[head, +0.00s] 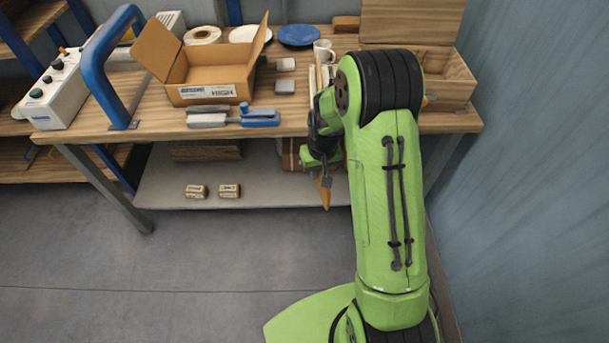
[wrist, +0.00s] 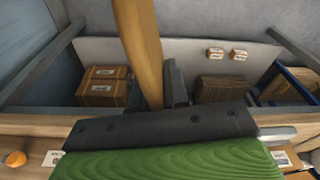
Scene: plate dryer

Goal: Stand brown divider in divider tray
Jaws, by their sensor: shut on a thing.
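The brown divider (head: 325,195) is a narrow, light-brown piece. It hangs down from my gripper (head: 326,180), in front of the table edge and over the lower shelf. In the wrist view the divider (wrist: 138,45) runs up past the dark finger of my gripper (wrist: 165,88), which is shut on it. Pale upright slats (head: 318,76) show on the tabletop just left of my arm; they may belong to the divider tray, but my arm hides most of that spot and I cannot tell.
On the table (head: 155,118) stand an open cardboard box (head: 212,73), a blue-handled tool (head: 258,117), a white mug (head: 323,50), a blue plate (head: 298,35) and a wooden crate (head: 449,88). Small boxes lie on the lower shelf (head: 270,180). A blue wall (head: 535,150) bounds the right.

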